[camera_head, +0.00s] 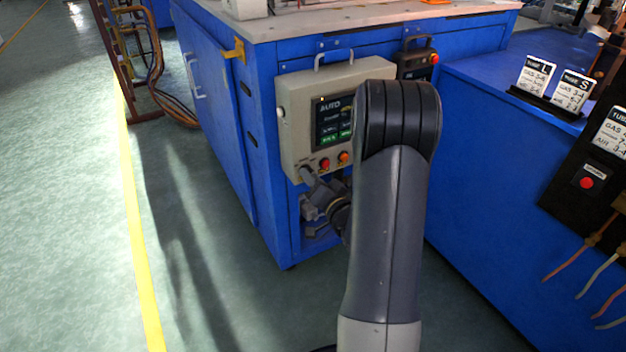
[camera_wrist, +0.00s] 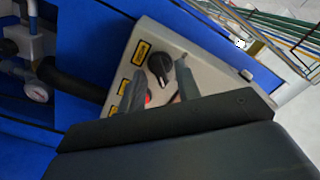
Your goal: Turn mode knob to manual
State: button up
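The beige control box (camera_head: 300,110) hangs on the front of the blue cabinet, and its screen (camera_head: 330,112) reads AUTO. In the wrist view, the black mode knob (camera_wrist: 160,66) sits on the box's face. My gripper (camera_wrist: 158,84) is open, with one grey finger on each side of the knob's near end. I cannot tell whether the fingers touch it. My arm covers the box's right part.
Yellow labels (camera_wrist: 141,53) lie beside the knob. A pressure gauge (camera_wrist: 37,93) and pipes are at the wrist view's left.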

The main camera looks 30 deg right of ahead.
grip_shut()
jog(key=shift+f+b, duration=0.1)
jog(key=shift+b, duration=0.2)
jog(key=shift+n+b, duration=3.9)
jog(key=shift+n, duration=0.5)
